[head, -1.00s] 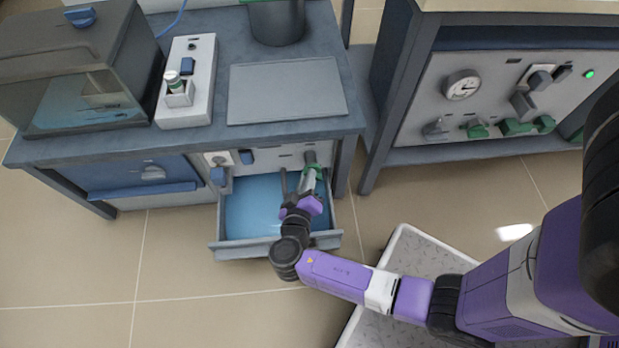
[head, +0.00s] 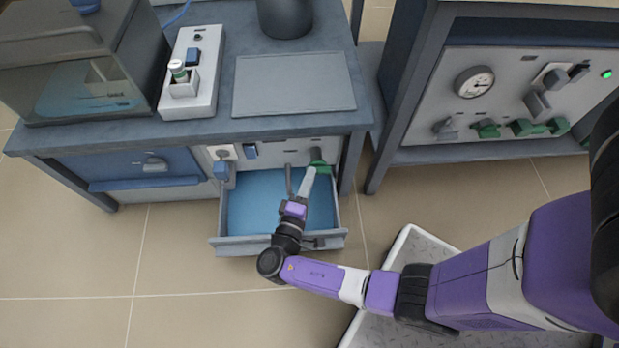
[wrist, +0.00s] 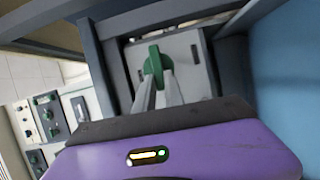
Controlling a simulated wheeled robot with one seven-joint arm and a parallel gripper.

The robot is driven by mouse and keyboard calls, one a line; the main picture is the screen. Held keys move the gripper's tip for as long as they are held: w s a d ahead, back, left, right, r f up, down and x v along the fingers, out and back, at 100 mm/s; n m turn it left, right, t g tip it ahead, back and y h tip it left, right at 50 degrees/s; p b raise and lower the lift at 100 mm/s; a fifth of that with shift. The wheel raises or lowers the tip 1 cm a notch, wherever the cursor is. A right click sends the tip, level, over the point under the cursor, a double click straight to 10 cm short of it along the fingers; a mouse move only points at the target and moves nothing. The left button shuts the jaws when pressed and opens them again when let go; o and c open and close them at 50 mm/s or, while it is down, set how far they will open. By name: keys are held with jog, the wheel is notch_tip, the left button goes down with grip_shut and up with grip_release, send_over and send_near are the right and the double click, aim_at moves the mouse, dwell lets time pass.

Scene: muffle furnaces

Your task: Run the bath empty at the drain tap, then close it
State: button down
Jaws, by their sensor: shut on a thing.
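A green tap handle (head: 320,167) sits on the pale front panel of the left bench, above the right side of an open drawer. My gripper (head: 311,172) reaches it from the front and is shut on it. In the wrist view the green handle (wrist: 155,66) stands between my fingertips (wrist: 157,78), in front of a grey panel. The fingers hide part of it. A dark box with a clear front (head: 88,82) stands on the bench at the left. Blue shows low inside it, and I cannot tell its exact level.
The open drawer (head: 235,245), blue inside, juts out below my wrist. A second bench (head: 455,90) at the right bears a gauge (head: 474,82) and several green handles.

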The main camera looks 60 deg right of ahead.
jog(key=shift+f+n, duration=0.1)
jog(key=shift+n, duration=0.3)
jog(key=c, duration=1.4)
grip_release()
jog(key=shift+c, duration=0.2)
jog(key=p+v, duration=0.1)
jog(key=v, duration=0.7)
